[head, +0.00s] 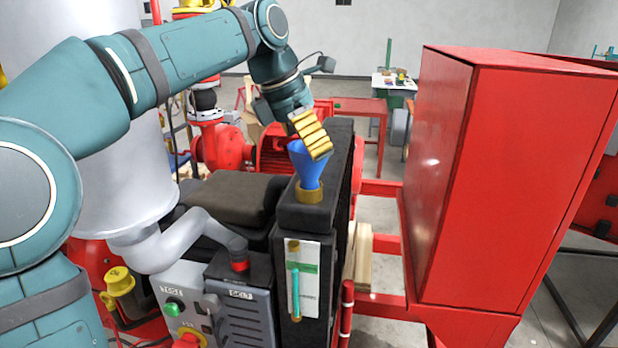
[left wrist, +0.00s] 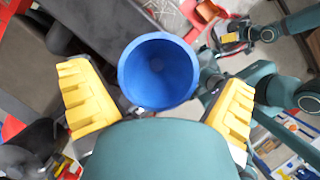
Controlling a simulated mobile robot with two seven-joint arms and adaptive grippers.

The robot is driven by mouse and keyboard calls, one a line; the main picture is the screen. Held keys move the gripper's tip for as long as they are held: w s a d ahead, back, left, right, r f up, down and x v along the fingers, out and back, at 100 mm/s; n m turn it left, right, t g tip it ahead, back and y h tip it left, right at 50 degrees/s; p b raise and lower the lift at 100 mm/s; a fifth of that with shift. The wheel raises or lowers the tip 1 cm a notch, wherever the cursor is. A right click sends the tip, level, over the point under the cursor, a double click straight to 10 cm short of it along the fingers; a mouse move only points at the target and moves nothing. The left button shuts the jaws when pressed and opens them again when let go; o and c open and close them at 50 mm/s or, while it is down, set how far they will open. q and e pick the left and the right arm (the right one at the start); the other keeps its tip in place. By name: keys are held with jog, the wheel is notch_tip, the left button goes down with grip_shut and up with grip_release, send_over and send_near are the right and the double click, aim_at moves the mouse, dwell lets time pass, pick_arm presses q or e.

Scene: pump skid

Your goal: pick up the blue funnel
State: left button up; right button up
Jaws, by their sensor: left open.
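The blue funnel (head: 308,168) stands upright, its spout down in a brass-coloured collar (head: 309,192) on top of a dark block. My left gripper (head: 314,138) is above and beside its rim in the head view, with its yellow finger pads partly covering the funnel's mouth. In the left wrist view the funnel's round mouth (left wrist: 158,70) lies between the two spread yellow fingers (left wrist: 160,105), with gaps on both sides. The left gripper is open and empty.
A large red cabinet (head: 500,180) stands to the right. A grey control box (head: 185,295) and a silver pipe (head: 175,238) are at lower left. A dark padded seat-like block (head: 233,197) lies left of the funnel. A red motor (head: 283,155) is behind it.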

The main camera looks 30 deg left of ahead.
pick_arm(q)
jog(key=shift+x, duration=1.5)
jog(key=c, duration=1.2)
jog(key=shift+r, duration=0.15)
jog(key=shift+r, duration=4.9)
